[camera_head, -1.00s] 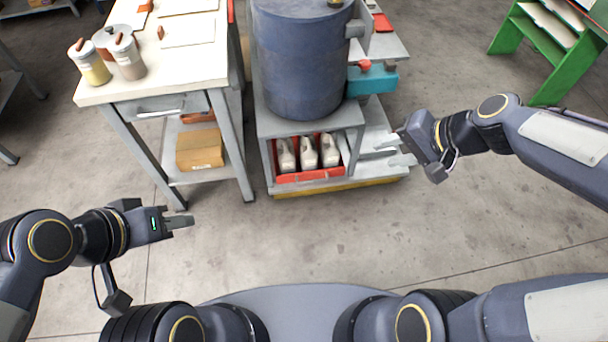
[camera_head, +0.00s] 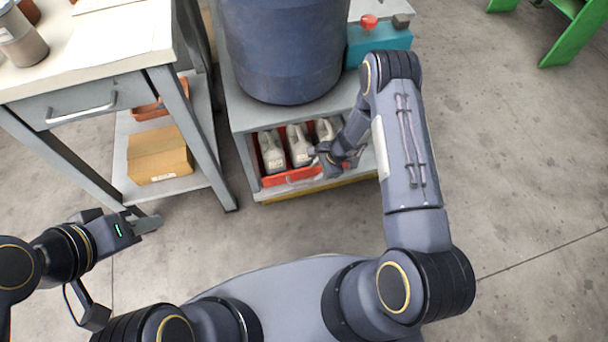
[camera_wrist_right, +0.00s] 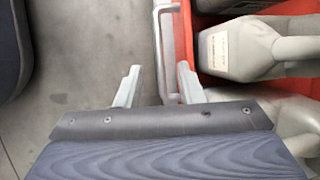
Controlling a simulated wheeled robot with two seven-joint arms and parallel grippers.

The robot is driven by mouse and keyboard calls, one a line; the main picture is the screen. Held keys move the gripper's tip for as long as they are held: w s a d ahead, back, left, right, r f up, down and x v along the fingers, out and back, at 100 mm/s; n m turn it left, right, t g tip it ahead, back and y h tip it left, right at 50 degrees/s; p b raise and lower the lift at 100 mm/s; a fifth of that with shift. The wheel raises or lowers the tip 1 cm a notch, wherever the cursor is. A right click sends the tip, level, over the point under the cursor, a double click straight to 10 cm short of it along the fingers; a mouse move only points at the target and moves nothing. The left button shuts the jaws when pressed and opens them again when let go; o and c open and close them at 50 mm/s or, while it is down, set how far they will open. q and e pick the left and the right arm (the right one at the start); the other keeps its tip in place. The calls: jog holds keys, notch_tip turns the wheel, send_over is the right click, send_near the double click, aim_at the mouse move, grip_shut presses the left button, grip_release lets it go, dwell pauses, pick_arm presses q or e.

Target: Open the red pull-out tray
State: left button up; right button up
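The red pull-out tray (camera_head: 290,176) sits in the low opening of the grey stand under the blue drum. It holds several grey-white bottles (camera_head: 299,147). In the right wrist view the red tray (camera_wrist_right: 186,45) has a grey bar handle (camera_wrist_right: 167,50) along its front. My right gripper (camera_head: 322,160) is at the tray's front; its fingers (camera_wrist_right: 157,84) are open, one on each side of the handle's end. I cannot tell whether they touch it. My left gripper (camera_head: 148,224) is away from the tray, over the floor at the left; its finger gap is unclear.
A workbench (camera_head: 85,55) with a drawer stands at the left, a cardboard box (camera_head: 158,155) on its lower shelf. The blue drum (camera_head: 285,50) and a teal box (camera_head: 379,42) stand above the tray. The floor in front is clear.

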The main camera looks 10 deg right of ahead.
aim_at(306, 180)
jog(key=b+x, duration=0.2)
jog(key=x, duration=0.5)
jog(key=shift+a+f, duration=0.1)
grip_shut()
